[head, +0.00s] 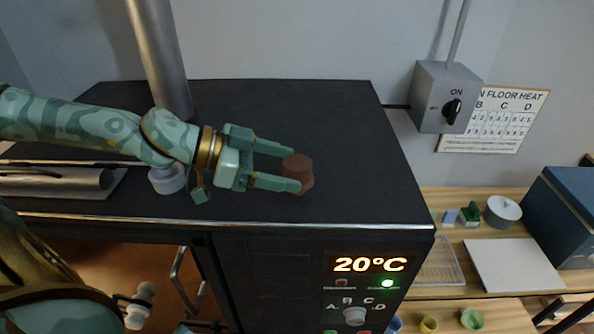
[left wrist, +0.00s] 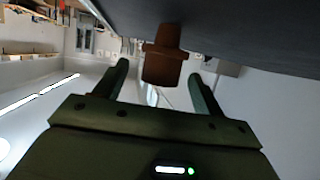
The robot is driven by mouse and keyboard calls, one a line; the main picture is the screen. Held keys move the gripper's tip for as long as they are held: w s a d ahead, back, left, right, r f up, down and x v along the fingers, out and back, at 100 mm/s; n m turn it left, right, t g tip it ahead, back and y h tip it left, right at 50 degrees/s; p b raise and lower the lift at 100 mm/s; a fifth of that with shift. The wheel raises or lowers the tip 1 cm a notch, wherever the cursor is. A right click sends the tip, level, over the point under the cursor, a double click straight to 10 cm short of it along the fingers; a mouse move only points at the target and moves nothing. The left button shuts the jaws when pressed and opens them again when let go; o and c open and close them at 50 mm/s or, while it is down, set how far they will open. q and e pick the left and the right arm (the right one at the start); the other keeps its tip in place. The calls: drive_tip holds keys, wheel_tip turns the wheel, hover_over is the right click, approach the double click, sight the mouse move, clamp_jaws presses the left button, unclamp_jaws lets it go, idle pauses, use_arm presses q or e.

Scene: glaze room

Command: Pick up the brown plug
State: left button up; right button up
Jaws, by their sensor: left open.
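The brown plug (head: 299,170) stands on the dark top of the kiln (head: 345,125), near its front right. It also shows in the left wrist view (left wrist: 165,62), with a narrower part and a wider part, between the two fingers and a little beyond their tips. My left gripper (head: 295,166) is open, with its fingers pointing right and their tips at the plug's left side. In the head view the near fingertip overlaps the plug's lower part. I cannot tell whether either finger touches it. My right gripper cannot be made out.
A metal pipe (head: 160,55) rises behind my left arm. The kiln front shows a lit 20°C display (head: 370,265). A grey switch box (head: 446,97) is on the wall. The kiln top around the plug is clear.

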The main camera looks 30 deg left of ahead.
sight(298, 169)
use_arm(q)
drive_tip(key=shift+w+d+f, duration=0.2)
drive_tip(key=shift+w+f, duration=0.15)
drive_tip(key=shift+f, duration=0.05)
drive_tip(key=shift+w+d+f+b, duration=0.35)
drive_tip(key=shift+w+d+b, duration=0.1)
drive_tip(key=shift+b, duration=0.4)
drive_tip(key=shift+w+d, duration=0.2)
drive_tip(key=shift+d, duration=0.15)
drive_tip(key=shift+w+d, duration=0.1)
drive_tip(key=shift+r, duration=0.1)
drive_tip(key=c, duration=1.1)
